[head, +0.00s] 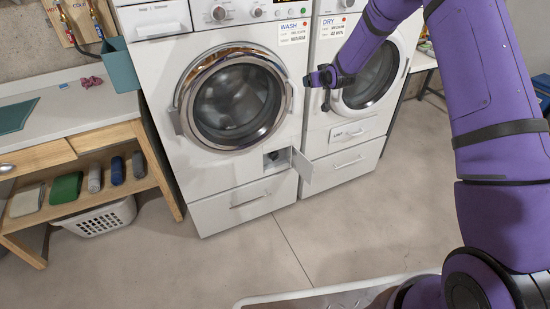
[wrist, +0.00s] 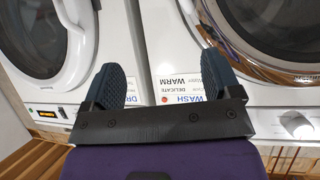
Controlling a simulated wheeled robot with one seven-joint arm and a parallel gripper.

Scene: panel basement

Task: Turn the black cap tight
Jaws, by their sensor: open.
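The washing machine (head: 180,80) stands in the middle of the head view. A small flap (head: 301,170) at its lower right is swung open. In the recess behind it a small dark round part (head: 272,156) shows, which looks like the black cap; its thread and tightness are too small to tell. My gripper (head: 320,77) is in front of the machines, above and right of the flap and apart from it. In the wrist view my gripper (wrist: 163,76) has its two dark ribbed fingers wide apart with nothing between them. The cap does not show there.
A dryer (head: 345,150) stands close on the right. A shelf table (head: 85,130) with towels and a white basket (head: 103,216) is at left. A pale tray rim (head: 320,293) shows at the bottom. The floor (head: 300,235) before the machines is clear.

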